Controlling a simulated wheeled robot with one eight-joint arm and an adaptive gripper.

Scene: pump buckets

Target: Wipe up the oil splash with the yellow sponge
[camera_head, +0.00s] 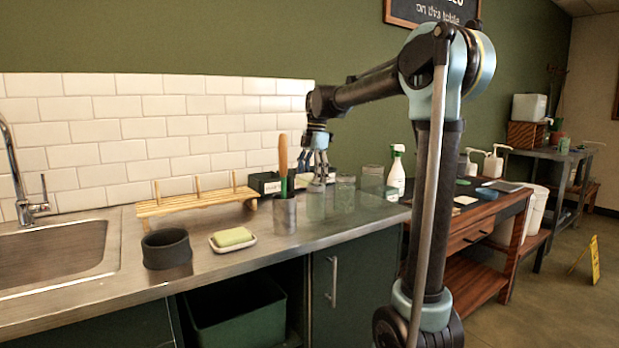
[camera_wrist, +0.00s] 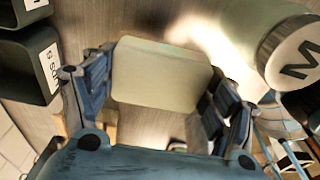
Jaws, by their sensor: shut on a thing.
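My gripper (camera_head: 318,172) is over the back right of the steel counter, pointing down beside the jars. In the wrist view my gripper (camera_wrist: 155,108) is shut on a flat, pale yellow block with rounded corners, which looks like the yellow sponge (camera_wrist: 160,72). It sits between the two fingers, low over the metal surface. Whether it touches the counter cannot be told. I cannot make out the oil splash; bright glare lies on the metal beyond the block. A different yellow-green block (camera_head: 232,237) rests on a small white dish at the counter's front.
Dark labelled boxes (camera_wrist: 38,65) stand left of my gripper, and a lidded jar marked M (camera_wrist: 290,50) stands right. A metal cup with a wooden-handled tool (camera_head: 284,213), a wooden rack (camera_head: 190,203), a dark round pot (camera_head: 166,250) and a spray bottle (camera_head: 396,172) are on the counter.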

